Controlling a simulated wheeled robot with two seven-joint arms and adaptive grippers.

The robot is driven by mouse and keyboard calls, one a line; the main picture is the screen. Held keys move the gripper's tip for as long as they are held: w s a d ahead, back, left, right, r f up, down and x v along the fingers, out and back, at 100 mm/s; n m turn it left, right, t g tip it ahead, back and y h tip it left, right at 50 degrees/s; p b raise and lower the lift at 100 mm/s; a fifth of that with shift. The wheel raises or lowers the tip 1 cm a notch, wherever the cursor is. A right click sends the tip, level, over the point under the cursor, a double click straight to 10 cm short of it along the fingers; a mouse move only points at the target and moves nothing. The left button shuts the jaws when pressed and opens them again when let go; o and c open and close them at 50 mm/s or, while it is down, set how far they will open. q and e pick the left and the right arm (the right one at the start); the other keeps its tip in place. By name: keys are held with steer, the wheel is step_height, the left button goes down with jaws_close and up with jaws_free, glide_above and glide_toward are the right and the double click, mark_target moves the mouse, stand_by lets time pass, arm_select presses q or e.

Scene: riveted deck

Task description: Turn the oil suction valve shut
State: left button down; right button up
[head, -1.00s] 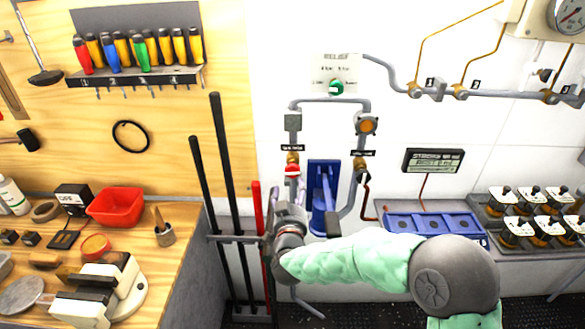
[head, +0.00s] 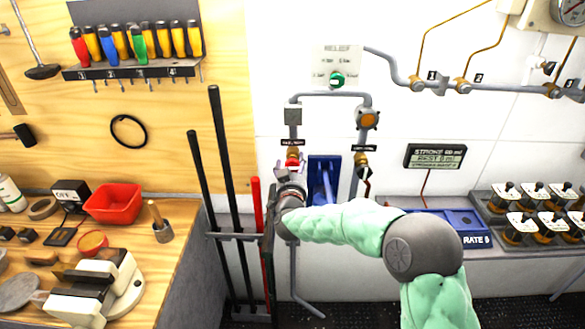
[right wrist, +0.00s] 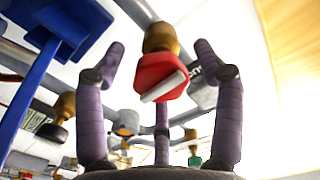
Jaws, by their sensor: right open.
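A valve with a red handle (head: 292,155) on a brass body sits on the left pipe on the wall. In the right wrist view the red handle (right wrist: 160,78) has a pale bar across its face. A second valve (head: 362,162) with a dark handle is on the right pipe. The labels above both are too small to read, so I cannot tell which is named oil suction. My right gripper (head: 289,178) is just below the red handle. In the right wrist view its fingers (right wrist: 160,62) are spread around the handle, apart from it. My left gripper is not in view.
A blue bracket (head: 332,170) is on the wall right of the gripper. Black rods (head: 222,150) and a red rod (head: 257,215) stand in a rack at left. A green knob (head: 337,79) is above. A blue tray (head: 455,220) lies at right.

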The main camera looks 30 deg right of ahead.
steer(key=c, duration=1.2)
steer(key=shift+o, duration=0.2)
steer(key=shift+m+b, duration=0.4)
steer(key=shift+m, duration=0.1)
steer(key=o, duration=1.2)
steer(key=shift+c, duration=0.2)
steer(key=shift+s+a, duration=0.1)
steer(key=v, duration=1.2)
